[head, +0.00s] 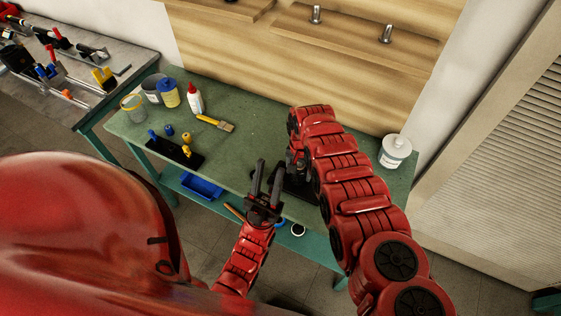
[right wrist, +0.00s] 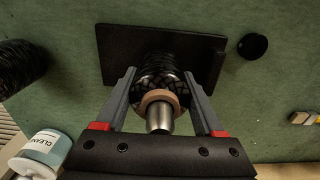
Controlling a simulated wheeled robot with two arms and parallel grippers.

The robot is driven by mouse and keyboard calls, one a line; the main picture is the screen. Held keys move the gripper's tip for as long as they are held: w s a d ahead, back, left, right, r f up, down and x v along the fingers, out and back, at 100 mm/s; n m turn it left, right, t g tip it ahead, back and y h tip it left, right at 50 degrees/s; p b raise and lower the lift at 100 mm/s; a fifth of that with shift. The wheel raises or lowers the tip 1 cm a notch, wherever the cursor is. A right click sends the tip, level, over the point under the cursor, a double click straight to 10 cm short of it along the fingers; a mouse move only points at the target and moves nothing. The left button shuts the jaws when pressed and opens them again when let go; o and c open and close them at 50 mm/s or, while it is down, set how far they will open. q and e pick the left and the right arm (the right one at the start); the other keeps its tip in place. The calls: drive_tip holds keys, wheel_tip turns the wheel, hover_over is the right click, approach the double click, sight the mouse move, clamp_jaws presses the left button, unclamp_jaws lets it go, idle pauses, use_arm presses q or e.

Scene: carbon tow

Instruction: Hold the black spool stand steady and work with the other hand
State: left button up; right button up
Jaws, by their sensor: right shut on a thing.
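The black spool stand has a flat dark base plate (right wrist: 110,55) on the green bench, with a black wound spool (right wrist: 158,68) on it. A tan core ring and a metal spindle end (right wrist: 160,115) face the right wrist camera. My right gripper (right wrist: 160,78) has one finger on each side of the spool and is shut on the stand. In the head view my right arm hides most of the stand (head: 294,188). My left gripper (head: 268,170) is open and empty, just left of the stand, its fingers pointing up the picture.
On the green bench (head: 262,120) stand a white tub (head: 395,152), a glue bottle (head: 195,100), a brush (head: 215,123), cans and a black tray with small rollers (head: 180,152). The right wrist view shows a black roll (right wrist: 18,70) and black puck (right wrist: 252,46). The bench's middle is clear.

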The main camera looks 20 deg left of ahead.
use_arm(q)
drive_tip(key=w+a+f+n+g+y, duration=0.4)
drive_tip(key=w+a+f+g+y, duration=0.3)
drive_tip(key=w+f+g, duration=0.45)
drive_tip(key=f+g, duration=0.2)
drive_tip(key=f, duration=0.3)
drive_tip(key=s+a+f+g, duration=0.1)
drive_tip(key=f+g, duration=0.1)
drive_tip(key=f, duration=0.4)
drive_tip(key=f+n+g, duration=0.1)
drive_tip(key=f+g, duration=0.2)
drive_tip(key=f, duration=0.3)
drive_tip(key=shift+s+a+f+y, duration=0.1)
drive_tip(key=shift+s+a+y, duration=0.1)
drive_tip(key=shift+s+y, duration=0.1)
drive_tip(key=x, duration=1.1)
drive_tip(key=shift+w+f, duration=0.15)
drive_tip(key=shift+w, duration=0.15)
clamp_jaws()
